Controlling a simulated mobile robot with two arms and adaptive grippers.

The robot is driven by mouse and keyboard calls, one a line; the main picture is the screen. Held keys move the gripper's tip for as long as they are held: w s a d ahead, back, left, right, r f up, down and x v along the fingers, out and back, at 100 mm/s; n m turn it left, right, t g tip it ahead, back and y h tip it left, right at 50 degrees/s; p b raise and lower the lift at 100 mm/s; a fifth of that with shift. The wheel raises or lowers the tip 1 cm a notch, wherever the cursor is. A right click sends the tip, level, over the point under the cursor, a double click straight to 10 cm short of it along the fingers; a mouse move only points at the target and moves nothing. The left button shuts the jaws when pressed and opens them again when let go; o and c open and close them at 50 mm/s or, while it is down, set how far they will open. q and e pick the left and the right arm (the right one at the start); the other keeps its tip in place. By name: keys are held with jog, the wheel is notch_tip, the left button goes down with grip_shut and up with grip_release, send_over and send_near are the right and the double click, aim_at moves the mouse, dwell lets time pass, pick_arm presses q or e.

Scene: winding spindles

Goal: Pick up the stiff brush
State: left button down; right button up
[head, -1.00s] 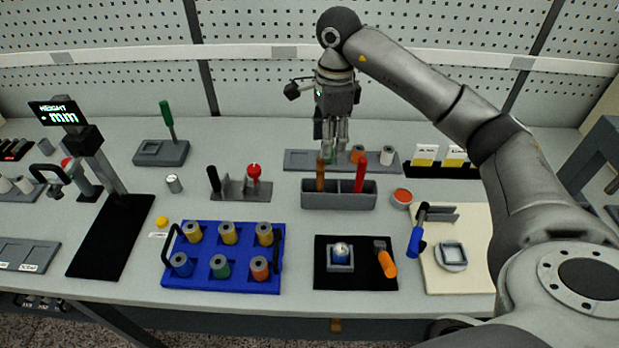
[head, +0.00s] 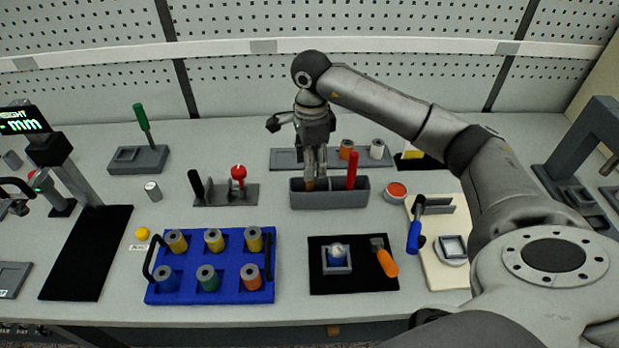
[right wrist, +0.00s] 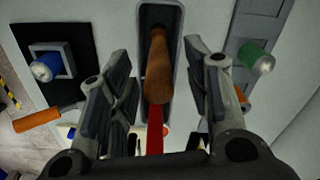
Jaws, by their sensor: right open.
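A brown-handled tool (head: 309,186) and a red-handled tool (head: 352,171) stand upright in a long grey holder (head: 330,199). Their lower ends are hidden inside it, so I cannot tell the brush type. My right gripper (head: 314,172) is open over the left part of the holder, pointing down. In the right wrist view the brown handle (right wrist: 159,66) lies between my spread right fingers (right wrist: 158,75), with gaps on both sides. The red handle (right wrist: 155,130) shows beyond it there. My left gripper is out of view.
A grey tray with spools (head: 289,158) lies behind the holder. A rack with a red-knobbed tool (head: 238,172) stands left, and a red-topped round tin (head: 396,189) right. In front are a blue spool tray (head: 190,294) and a black mat (head: 320,284).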

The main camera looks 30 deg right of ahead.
jog(key=f+p, duration=0.1)
jog(key=f, duration=0.2)
jog(key=shift+a+f+p, duration=0.2)
jog(key=shift+f+p, duration=0.05)
jog(key=shift+p, duration=0.1)
jog(key=shift+f, duration=0.5)
grip_shut()
